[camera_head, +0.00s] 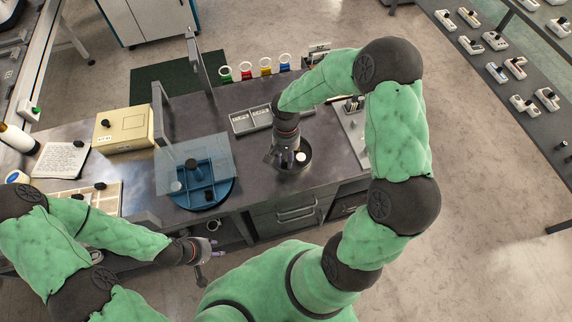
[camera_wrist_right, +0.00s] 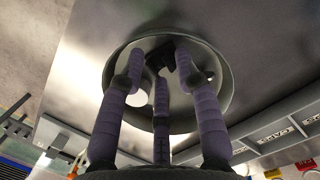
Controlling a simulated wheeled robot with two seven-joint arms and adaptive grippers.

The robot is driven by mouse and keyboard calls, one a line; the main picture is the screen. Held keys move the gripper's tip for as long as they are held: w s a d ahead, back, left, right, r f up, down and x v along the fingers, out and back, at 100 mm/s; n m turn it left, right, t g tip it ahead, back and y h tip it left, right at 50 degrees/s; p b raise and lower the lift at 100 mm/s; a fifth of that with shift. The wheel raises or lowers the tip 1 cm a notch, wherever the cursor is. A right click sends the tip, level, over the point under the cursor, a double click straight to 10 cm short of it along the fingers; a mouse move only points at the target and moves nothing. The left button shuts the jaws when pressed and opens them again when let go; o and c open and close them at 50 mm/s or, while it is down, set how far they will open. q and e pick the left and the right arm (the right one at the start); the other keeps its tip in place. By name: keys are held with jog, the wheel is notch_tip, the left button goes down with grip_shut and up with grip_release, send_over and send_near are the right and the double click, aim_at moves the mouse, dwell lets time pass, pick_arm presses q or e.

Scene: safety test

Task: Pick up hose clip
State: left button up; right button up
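My right gripper (camera_head: 288,160) points down into a dark round dish (camera_head: 308,160) on the bench. In the right wrist view, the three purple-grey fingers of my right gripper (camera_wrist_right: 160,68) stand apart inside the dish (camera_wrist_right: 222,100). A small dark part (camera_wrist_right: 160,53), which may be the hose clip, lies between the fingertips. I see no clear grip on it; the fingers partly hide it. A pale round spot or disc (camera_wrist_right: 140,94) shows beside it. My left gripper (camera_head: 212,248) is low in front of the bench, its fingers apart and empty.
A blue round organiser (camera_head: 215,192) with a clear upright panel (camera_head: 180,165) stands left of the dish. A grey compartment tray (camera_head: 245,122) lies behind. A beige box (camera_head: 124,128) and a paper sheet (camera_head: 62,159) are further left.

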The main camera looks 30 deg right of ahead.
jog(key=shift+f, duration=0.3)
jog(key=shift+r, duration=0.1)
jog(key=c, duration=0.5)
jog(key=shift+o, duration=0.2)
jog(key=shift+r+p, duration=0.3)
jog(key=shift+r, duration=0.1)
jog(key=r, duration=0.1)
jog(key=r+p, duration=0.1)
jog(key=r, duration=0.1)
jog(key=shift+s+r+p, duration=0.25)
jog(key=shift+s+p, duration=0.05)
jog(key=shift+p, duration=0.05)
jog(key=s+a+r+p, duration=0.2)
jog(key=s+r+p, duration=0.2)
jog(key=s+r, duration=0.4)
jog(key=s, duration=0.5)
jog(key=shift+r, duration=0.4)
